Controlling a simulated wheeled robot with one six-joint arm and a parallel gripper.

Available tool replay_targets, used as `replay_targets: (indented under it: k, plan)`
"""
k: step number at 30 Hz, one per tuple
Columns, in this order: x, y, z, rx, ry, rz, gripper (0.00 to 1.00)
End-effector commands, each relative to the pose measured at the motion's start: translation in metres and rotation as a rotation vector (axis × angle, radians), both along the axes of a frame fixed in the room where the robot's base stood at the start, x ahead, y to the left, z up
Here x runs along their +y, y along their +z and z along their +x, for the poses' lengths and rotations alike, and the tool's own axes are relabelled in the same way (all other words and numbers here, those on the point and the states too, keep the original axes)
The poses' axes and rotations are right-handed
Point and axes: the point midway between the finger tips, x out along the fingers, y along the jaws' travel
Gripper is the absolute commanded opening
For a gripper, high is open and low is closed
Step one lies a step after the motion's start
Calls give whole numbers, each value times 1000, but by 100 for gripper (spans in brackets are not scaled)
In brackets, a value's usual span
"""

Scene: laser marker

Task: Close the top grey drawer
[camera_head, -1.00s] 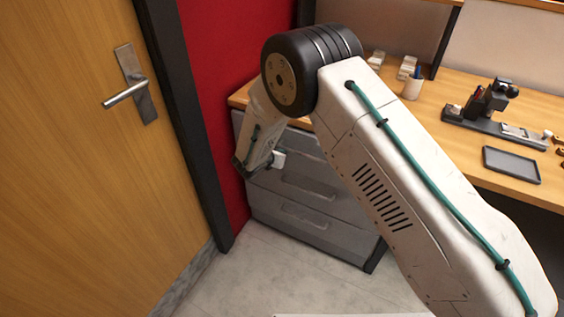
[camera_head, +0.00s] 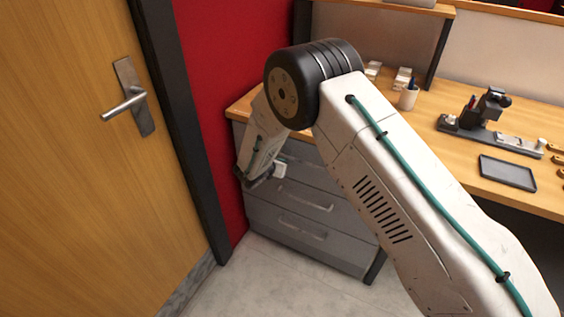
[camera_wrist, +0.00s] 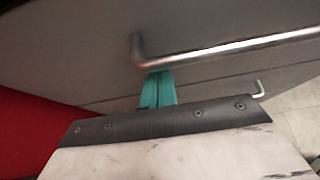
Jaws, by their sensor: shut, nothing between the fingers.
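The grey drawer unit (camera_head: 341,237) stands under the left end of the wooden desk, and its lower two drawer fronts look flush. The top grey drawer (camera_head: 304,151) is partly hidden behind my arm, so I cannot tell whether any gap is left. My gripper (camera_head: 243,180) is at the left side of the drawer fronts, its fingers mostly hidden in the head view. In the wrist view, my teal fingers (camera_wrist: 157,88) are together and empty. They are at a grey drawer front (camera_wrist: 85,50), close to its metal bar handle (camera_wrist: 230,47); contact is unclear.
A red wall (camera_head: 235,60) and a wooden door (camera_head: 90,200) with a lever handle are close on the left. The desk (camera_head: 435,155) holds a pen cup (camera_head: 408,99), a dark tray (camera_head: 507,172) and a small device (camera_head: 487,108). Pale floor is clear in front.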

Motion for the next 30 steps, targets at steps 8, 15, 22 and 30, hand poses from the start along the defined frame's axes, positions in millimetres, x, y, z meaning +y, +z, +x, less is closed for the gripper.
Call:
replay_targets:
  k: [8,15,22,30]
  plan:
    - [32,22,-50,2,10,1,0]
    - [42,42,-82,3,1,1,0]
    - [49,49,-93,4,2,1,0]
    - [26,39,-113,-2,-146,57,0]
